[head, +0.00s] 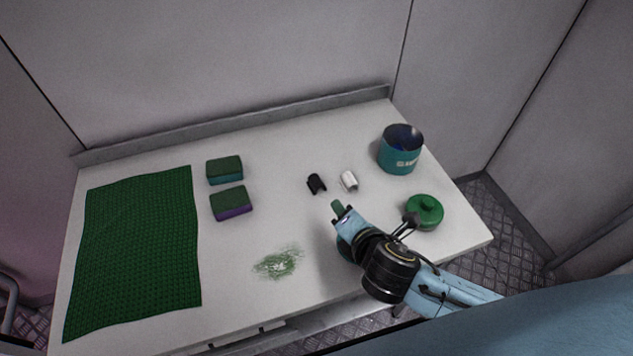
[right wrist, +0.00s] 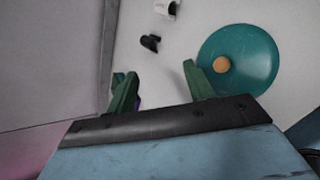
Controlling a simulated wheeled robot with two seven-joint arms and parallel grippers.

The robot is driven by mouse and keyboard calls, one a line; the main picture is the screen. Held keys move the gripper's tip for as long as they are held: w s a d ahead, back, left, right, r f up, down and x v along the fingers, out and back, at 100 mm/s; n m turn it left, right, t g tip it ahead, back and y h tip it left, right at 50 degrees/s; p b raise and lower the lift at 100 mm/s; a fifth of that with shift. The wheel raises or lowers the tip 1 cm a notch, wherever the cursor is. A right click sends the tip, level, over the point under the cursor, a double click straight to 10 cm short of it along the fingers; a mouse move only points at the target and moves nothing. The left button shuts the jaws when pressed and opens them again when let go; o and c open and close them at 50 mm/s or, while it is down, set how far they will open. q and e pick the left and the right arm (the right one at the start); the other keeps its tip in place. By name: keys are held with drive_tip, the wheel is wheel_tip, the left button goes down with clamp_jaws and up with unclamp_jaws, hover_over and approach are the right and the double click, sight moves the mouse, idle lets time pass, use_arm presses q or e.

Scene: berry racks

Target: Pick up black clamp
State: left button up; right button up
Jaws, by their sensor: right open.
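The black clamp (head: 316,184) lies on the white table, just left of a white clamp (head: 349,181). In the right wrist view the black clamp (right wrist: 150,42) is beyond the fingertips, with the white clamp (right wrist: 167,8) at the top edge. My right gripper (head: 338,208) is above the table, nearer the front than the black clamp and slightly right of it. In the right wrist view its green fingers (right wrist: 160,70) are apart with nothing held between them. My left gripper is not in view.
A teal lid with an orange knob (right wrist: 237,60) lies close by the right finger. Two sponges (head: 225,170) (head: 231,204) and a green mat (head: 135,250) are at left. A green stain (head: 278,263) marks the front.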

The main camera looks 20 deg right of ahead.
sight(321, 188)
drive_tip(key=w+n, duration=0.1)
drive_tip(key=n, duration=0.2)
drive_tip(key=n+t+y, duration=0.1)
drive_tip(key=n, duration=0.1)
drive_tip(key=w+f+n, duration=0.1)
drive_tip(key=n, duration=0.2)
drive_tip(key=shift+w+n+t+y, duration=0.3)
drive_tip(key=n, duration=0.4)
drive_tip(key=shift+w+d+f+y, duration=0.15)
drive_tip(key=shift+w+f+y, duration=0.15)
drive_tip(key=shift+f+y, duration=0.1)
drive_tip(key=shift+w+f+n, duration=0.15)
drive_tip(key=shift+w+n, duration=0.1)
drive_tip(key=shift+n, duration=0.15)
drive_tip(key=b+x, duration=0.1)
drive_tip(key=x, duration=0.6)
drive_tip(key=shift+w+f, duration=0.1)
drive_tip(key=shift+w, duration=0.15)
drive_tip(key=b+x, duration=0.1)
drive_tip(key=x, duration=0.1)
drive_tip(key=f+x, duration=0.1)
drive_tip(key=x, duration=0.1)
drive_tip(key=shift+b, duration=0.35)
drive_tip(key=shift+w+f, duration=0.2)
drive_tip(key=shift+w, duration=0.25)
drive_tip(key=c, duration=0.9)
